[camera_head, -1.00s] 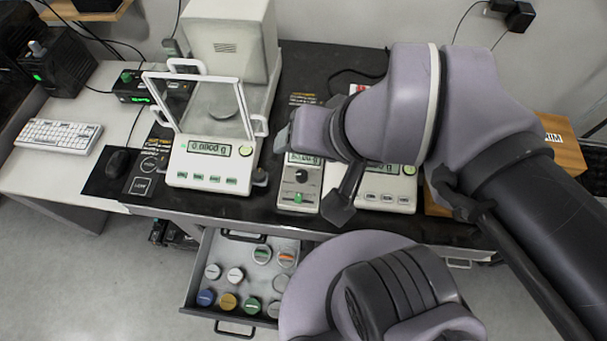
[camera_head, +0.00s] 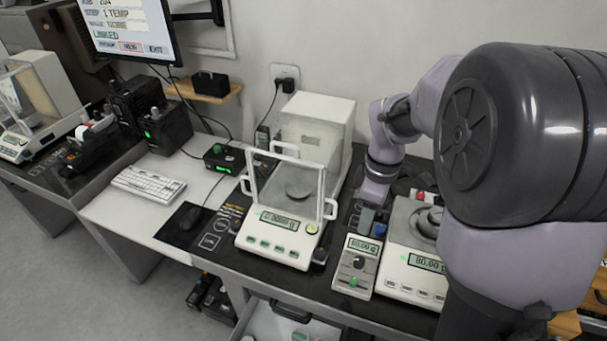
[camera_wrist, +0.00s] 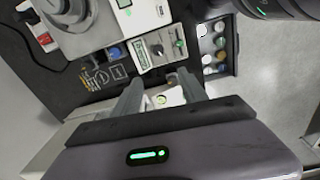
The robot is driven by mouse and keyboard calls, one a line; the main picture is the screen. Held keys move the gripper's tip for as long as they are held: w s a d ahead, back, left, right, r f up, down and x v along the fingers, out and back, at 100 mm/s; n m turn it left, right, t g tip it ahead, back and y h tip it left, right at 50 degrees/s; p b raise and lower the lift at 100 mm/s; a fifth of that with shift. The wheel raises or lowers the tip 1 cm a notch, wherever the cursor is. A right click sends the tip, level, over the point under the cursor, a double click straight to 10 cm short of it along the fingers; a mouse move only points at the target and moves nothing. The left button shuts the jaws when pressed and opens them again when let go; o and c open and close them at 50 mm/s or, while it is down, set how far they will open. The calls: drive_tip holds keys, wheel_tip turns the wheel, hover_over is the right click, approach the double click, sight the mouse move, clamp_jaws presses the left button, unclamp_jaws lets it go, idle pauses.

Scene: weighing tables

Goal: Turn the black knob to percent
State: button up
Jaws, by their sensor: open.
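The black knob (camera_head: 359,262) is on the face of a small grey box (camera_head: 348,291), below its display, which reads about 60.00 g. A green control (camera_head: 353,282) sits below the knob. In the wrist view the knob (camera_wrist: 158,50) lies beyond the fingertips, with the green control beside it. My gripper (camera_head: 366,218) is behind the box in the head view, apart from the knob. In the wrist view my gripper (camera_wrist: 160,76) has its two fingers spread with nothing held between them. Any "percent" mark is too small to read.
A balance with a glass shield (camera_head: 270,245) stands left of the box. Another balance (camera_head: 398,278), reading about 80.00 g, stands close on its right. A blue-capped item (camera_head: 380,230) is near my gripper. An open drawer (camera_wrist: 214,75) with several weights juts out in front.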

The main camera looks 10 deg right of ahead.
sight(359, 260)
drive_tip(key=shift+n, duration=0.7)
drive_tip(key=f+b, duration=0.2)
drive_tip(key=f, duration=0.4)
drive_tip(key=f+b, duration=0.3)
drive_tip(key=f, duration=0.4)
drive_tip(key=d+f+b, duration=0.1)
drive_tip(key=f+b, duration=0.1)
drive_tip(key=f, duration=0.4)
drive_tip(key=shift+w+f, duration=0.15)
drive_tip(key=shift+w, duration=0.05)
drive_tip(key=shift+c, duration=0.2)
clamp_jaws()
